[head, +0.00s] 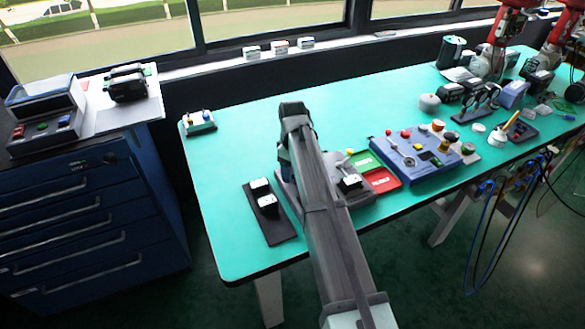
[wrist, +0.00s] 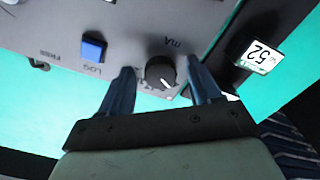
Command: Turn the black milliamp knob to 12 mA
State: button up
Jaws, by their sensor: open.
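In the wrist view the black knob (wrist: 159,71) sits on a grey panel (wrist: 130,20), with upside-down "mA" lettering above it. A white pointer line on the knob points toward the lower right. My gripper (wrist: 160,74) is open, with one blue finger on each side of the knob and a gap visible on both sides. I cannot tell how deep the fingertips reach. The scale marks below the knob are partly hidden. In the head view my arm covers the knob and most of the grey panel (head: 285,198).
A blue button (wrist: 93,47) marked "LOG" is left of the knob. A block with a "52" label (wrist: 262,57) is at the right. In the head view, a black strip (head: 283,231) with two blocks lies left of my arm, and red (head: 383,181) and green trays and a blue control box (head: 408,173) lie right.

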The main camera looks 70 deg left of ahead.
jog(key=c, duration=1)
jog(key=shift+c, duration=0.2)
jog(key=shift+m, duration=0.3)
jog(key=m, duration=1.1)
jog(key=shift+s, duration=0.1)
jog(key=o, duration=1)
